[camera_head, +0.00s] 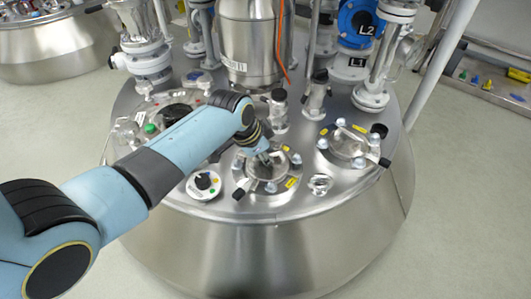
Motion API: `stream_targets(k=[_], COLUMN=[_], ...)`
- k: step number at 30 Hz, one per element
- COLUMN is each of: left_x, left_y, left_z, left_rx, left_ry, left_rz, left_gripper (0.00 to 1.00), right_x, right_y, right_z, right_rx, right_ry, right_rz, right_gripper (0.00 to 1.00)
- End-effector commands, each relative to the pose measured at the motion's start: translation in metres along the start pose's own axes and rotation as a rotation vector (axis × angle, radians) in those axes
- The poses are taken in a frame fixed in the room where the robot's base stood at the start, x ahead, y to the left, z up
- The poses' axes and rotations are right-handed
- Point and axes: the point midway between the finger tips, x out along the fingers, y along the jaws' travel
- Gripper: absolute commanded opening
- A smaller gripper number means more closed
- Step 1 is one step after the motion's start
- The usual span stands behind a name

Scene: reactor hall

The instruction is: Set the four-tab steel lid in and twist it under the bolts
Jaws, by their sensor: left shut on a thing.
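The steel lid (262,178) is a round metal disc on the flat top of the reactor vessel, at the middle of the view. It lies at a round port ringed by bolts, with yellow labels and black knobs around it. My left gripper (266,160) reaches down to the lid's centre from the upper left and is shut on the lid's grip. The wrist covers part of the lid. I cannot tell how its tabs line up with the bolts. My right gripper is not in view.
A similar bolted port (348,142) lies to the right, with a sight glass (320,183) between. A round dial (204,183) is left of the lid. Steel and white pipes, a tall cylinder (250,40) and a blue valve (362,18) stand behind.

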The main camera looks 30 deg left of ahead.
Motion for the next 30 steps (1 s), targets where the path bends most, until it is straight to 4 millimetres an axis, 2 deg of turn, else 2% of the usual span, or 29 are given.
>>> stream_targets(k=[8, 19, 20, 25, 30], left_x=[-0.003, -0.002, -0.001, 0.000, 0.000], left_y=[0.000, 0.001, 0.001, 0.002, 0.002], left_z=[-0.003, -0.004, -0.003, -0.002, -0.001], left_rx=[-0.108, -0.360, -0.356, -0.354, -0.353], left_ry=[-0.019, -0.069, -0.069, -0.069, -0.070], left_rz=[-0.047, -0.150, -0.150, -0.147, -0.146], left_gripper=[0.00, 0.00, 0.15, 0.37, 0.38], right_x=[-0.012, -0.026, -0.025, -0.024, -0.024], right_y=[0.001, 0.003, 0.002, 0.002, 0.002], right_z=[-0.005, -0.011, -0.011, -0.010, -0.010], right_rx=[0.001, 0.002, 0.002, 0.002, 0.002], right_ry=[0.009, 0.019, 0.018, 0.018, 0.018], right_rz=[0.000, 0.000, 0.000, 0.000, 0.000], right_gripper=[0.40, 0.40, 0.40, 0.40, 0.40])
